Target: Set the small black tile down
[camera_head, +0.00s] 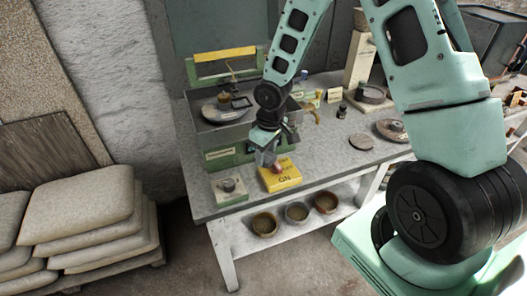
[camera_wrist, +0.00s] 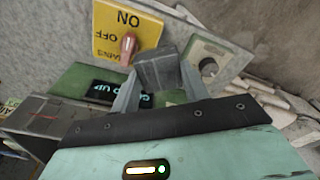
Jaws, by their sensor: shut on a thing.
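The small black tile (camera_wrist: 158,70) shows in the wrist view as a dark grey, squarish piece between the two fingers of my gripper (camera_wrist: 160,84). The gripper is shut on it. In the head view my gripper (camera_head: 269,152) points down over the near edge of the workbench (camera_head: 235,195), just above a yellow switch box (camera_head: 281,177). The tile is too small to make out clearly there. In the wrist view the yellow box (camera_wrist: 124,30), marked ON and OFF with a reddish knob, lies beyond the tile. I cannot tell the tile's height above the bench.
A green-fronted machine (camera_head: 222,156) with a grey tray stands behind-left of my gripper. A small block with a round knob (camera_head: 230,188) sits left of the yellow box. Grey discs (camera_head: 361,142) lie to the right. Bowls (camera_head: 297,211) stand on the lower shelf.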

